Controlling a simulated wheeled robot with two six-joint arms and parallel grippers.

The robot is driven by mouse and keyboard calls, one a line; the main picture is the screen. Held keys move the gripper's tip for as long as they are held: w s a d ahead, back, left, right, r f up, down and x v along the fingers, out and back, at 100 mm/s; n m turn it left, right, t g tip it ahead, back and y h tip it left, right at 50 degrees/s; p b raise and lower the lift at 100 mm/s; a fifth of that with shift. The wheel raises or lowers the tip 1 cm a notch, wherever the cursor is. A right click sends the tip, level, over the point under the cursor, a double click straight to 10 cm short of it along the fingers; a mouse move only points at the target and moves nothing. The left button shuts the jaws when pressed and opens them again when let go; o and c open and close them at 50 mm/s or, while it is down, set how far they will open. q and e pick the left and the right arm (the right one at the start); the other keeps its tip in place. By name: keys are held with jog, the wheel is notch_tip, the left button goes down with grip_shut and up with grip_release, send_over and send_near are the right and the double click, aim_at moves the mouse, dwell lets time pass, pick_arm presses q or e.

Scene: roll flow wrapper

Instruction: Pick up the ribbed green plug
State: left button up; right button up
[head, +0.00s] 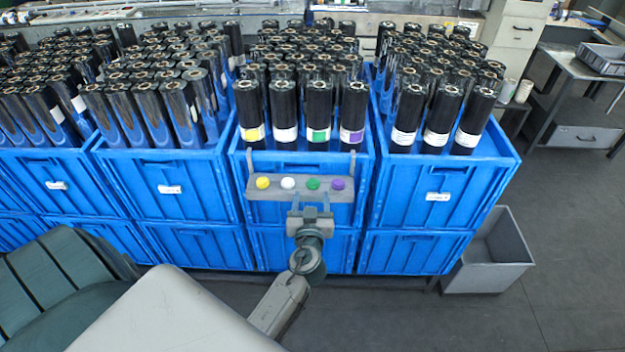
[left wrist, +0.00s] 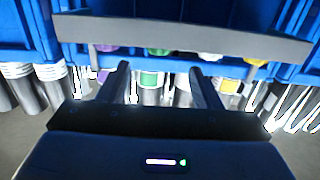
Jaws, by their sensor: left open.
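The green plug (head: 313,184) sits in a row on a grey shelf (head: 262,194) hung on the front of a blue crate, between a white plug (head: 288,183) and a purple plug (head: 338,184). A yellow plug (head: 263,183) is at the left end. My left gripper (head: 311,200) is open, just in front of and below the green plug. In the left wrist view, its two fingers (left wrist: 163,80) are spread and empty, with the green plug (left wrist: 158,52) beyond them, partly hidden by the shelf edge. Ribs are too small to make out. My right gripper is not seen.
Blue crates (head: 420,195) full of upright black rolls stand in a row behind the shelf. Rolls with yellow, white, green and purple labels stand right above it. A grey bin (head: 490,262) is on the floor at right.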

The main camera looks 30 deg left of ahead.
aim_at(313, 186)
pick_arm(q)
jog(key=shift+x, duration=1.1)
jog(key=shift+w+p, duration=0.2)
jog(key=shift+p, duration=0.15)
jog(key=p+x, duration=0.2)
jog(key=x, duration=0.2)
jog(key=shift+p, duration=0.4)
jog(key=shift+w+a+f, duration=0.2)
jog(key=shift+w+a, duration=0.05)
jog(key=shift+w, duration=0.15)
jog(key=shift+d, duration=0.1)
jog(key=shift+c, duration=1)
jog(key=c, duration=0.8)
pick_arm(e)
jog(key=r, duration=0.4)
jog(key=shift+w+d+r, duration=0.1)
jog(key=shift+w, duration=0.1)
